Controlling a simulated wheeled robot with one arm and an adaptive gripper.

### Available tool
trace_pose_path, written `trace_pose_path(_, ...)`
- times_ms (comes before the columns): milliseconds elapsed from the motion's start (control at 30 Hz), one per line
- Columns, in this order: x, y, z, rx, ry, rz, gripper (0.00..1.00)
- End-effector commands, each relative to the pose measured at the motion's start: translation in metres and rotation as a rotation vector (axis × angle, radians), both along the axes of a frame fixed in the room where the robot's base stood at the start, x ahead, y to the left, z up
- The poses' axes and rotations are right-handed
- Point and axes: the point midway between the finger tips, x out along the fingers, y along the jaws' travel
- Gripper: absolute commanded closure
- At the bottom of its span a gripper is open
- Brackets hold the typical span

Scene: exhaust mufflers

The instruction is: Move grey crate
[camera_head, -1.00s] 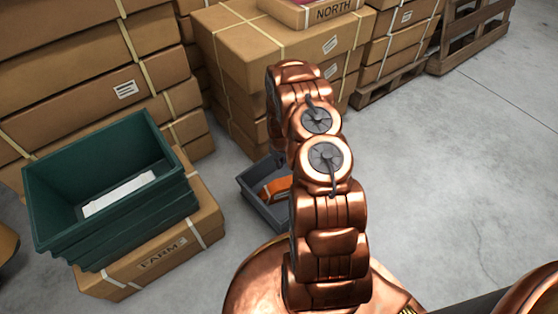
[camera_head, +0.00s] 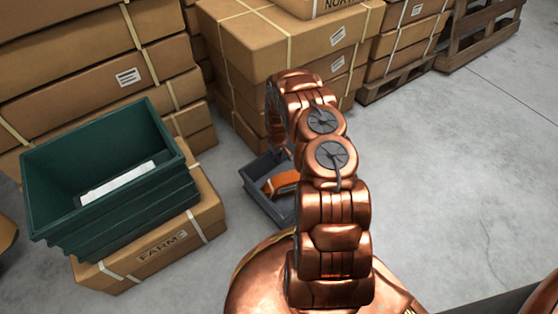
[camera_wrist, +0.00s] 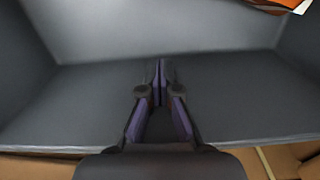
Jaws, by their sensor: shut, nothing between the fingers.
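The grey crate (camera_head: 259,201) stands on the floor in the head view, partly hidden behind my copper arm. An orange item (camera_head: 282,182) lies inside it. In the wrist view the crate's grey inside (camera_wrist: 230,95) fills most of the picture, and a corner of the orange item (camera_wrist: 280,5) shows at the top right. My gripper (camera_wrist: 160,68) is shut and empty, with its fingertips together in front of the grey surface. I cannot tell whether they touch it. In the head view my gripper is hidden behind the arm.
A green crate (camera_head: 60,225) with a white item (camera_head: 118,184) inside sits on a cardboard box (camera_head: 205,225) at the left. Stacked boxes (camera_head: 270,45) stand close behind the grey crate. Pallets (camera_head: 480,30) are at the back right. The floor (camera_head: 450,160) to the right is clear.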

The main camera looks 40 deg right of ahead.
Motion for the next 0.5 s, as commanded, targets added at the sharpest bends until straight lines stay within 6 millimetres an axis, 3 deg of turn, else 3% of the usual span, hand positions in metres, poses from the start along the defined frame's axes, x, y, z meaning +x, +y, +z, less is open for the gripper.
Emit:
trace_pose_path(267,0.002,0.000,0.000,0.000,0.000,0.000,1.00)
trace_pose_path(500,0.019,0.001,-0.001,0.001,-0.003,0.001,1.00)
